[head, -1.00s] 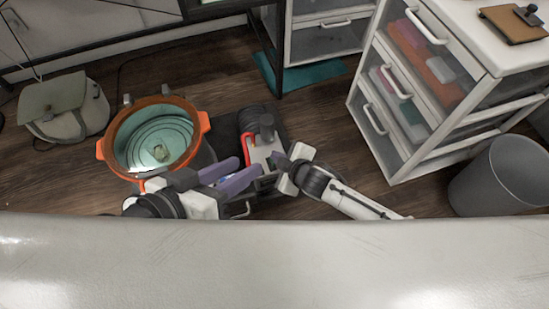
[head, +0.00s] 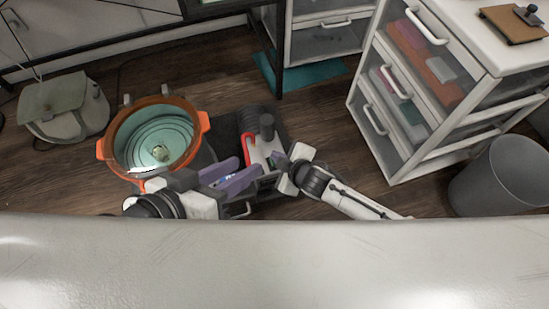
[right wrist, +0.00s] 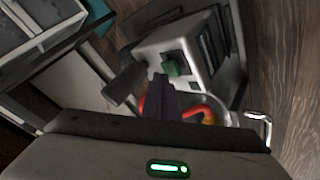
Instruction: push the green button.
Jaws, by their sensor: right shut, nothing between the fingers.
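The green button (right wrist: 173,65) sits on the face of a pale box-shaped device (right wrist: 190,45) in the right wrist view. My right gripper (right wrist: 161,82) is shut and empty, with its dark fingertips close to the button's lower left side. I cannot tell whether they touch it. In the head view my right gripper (head: 281,161) is beside the device (head: 262,150), at its right, and the button cannot be made out.
An orange-rimmed pot (head: 112,150) stands left of the device. A grey bag (head: 65,105) lies at the far left. A drawer unit (head: 400,115) and a grey bin (head: 500,180) stand at the right. A pale surface (head: 270,265) fills the front.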

